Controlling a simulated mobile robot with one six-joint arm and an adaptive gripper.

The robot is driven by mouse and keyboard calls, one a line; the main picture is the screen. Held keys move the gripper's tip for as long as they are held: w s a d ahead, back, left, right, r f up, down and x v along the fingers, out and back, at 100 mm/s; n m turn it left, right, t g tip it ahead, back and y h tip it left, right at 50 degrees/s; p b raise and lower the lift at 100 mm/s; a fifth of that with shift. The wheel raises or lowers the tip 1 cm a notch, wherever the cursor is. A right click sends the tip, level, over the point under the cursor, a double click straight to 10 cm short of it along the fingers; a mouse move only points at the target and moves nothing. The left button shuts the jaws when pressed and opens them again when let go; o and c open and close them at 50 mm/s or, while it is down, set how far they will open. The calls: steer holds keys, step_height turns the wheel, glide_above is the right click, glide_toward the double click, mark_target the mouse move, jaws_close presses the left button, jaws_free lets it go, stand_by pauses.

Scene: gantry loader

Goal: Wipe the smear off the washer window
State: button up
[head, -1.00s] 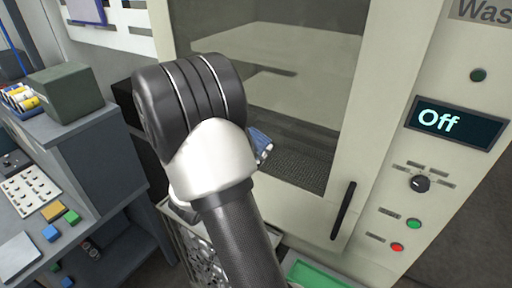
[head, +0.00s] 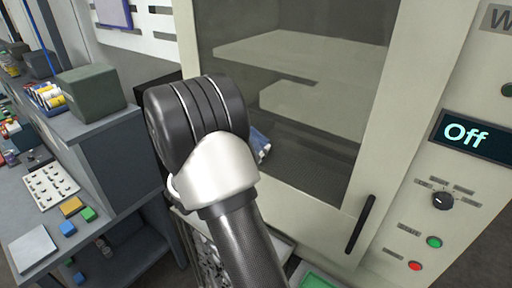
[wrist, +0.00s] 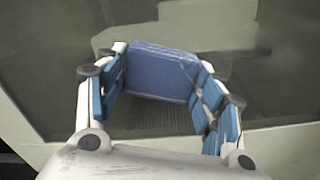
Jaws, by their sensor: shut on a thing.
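The washer window (head: 330,150) is a dark pane in a cream door, in the head view behind my arm. Pale flat shapes show in the pane; I cannot tell whether they are the smear, reflections or things inside. In the wrist view, my gripper (wrist: 160,82) is shut on a blue block-like wiper (wrist: 160,65), held between blue-padded fingers. The window glass (wrist: 70,40) fills the background there. I cannot tell whether the wiper touches the glass. In the head view my wrist hides most of the gripper; a bit of blue (head: 260,142) shows beside it.
A black door handle (head: 360,224) is at the door's lower right. A grey bench with a dark green box (head: 90,92) and small coloured blocks is at left. A metal basket (head: 210,262) is below my arm.

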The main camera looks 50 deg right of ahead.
steer(key=shift+s+d+r+p, duration=0.15)
steer(key=shift+s+r+p, duration=0.15)
steer(key=shift+s+r, duration=0.6)
steer(key=shift+s+d+b, duration=0.15)
steer(key=shift+s+b, duration=0.35)
steer(key=shift+s, duration=1.6)
steer(key=shift+s+d+b, duration=0.2)
steer(key=shift+s+b, duration=0.35)
steer(key=shift+s, duration=1.6)
steer(key=shift+s+d+b, duration=0.15)
steer(key=shift+s+b, duration=0.35)
steer(key=shift+s, duration=1.6)
steer(key=shift+w+b, duration=0.1)
steer(key=shift+b, duration=0.6)
steer(key=shift+a+f+b, duration=0.1)
steer(key=shift+a+b, duration=0.1)
steer(key=shift+b, duration=0.3)
steer(key=a+b, duration=0.5)
steer(key=shift+s+a, duration=0.2)
steer(key=shift+s, duration=0.1)
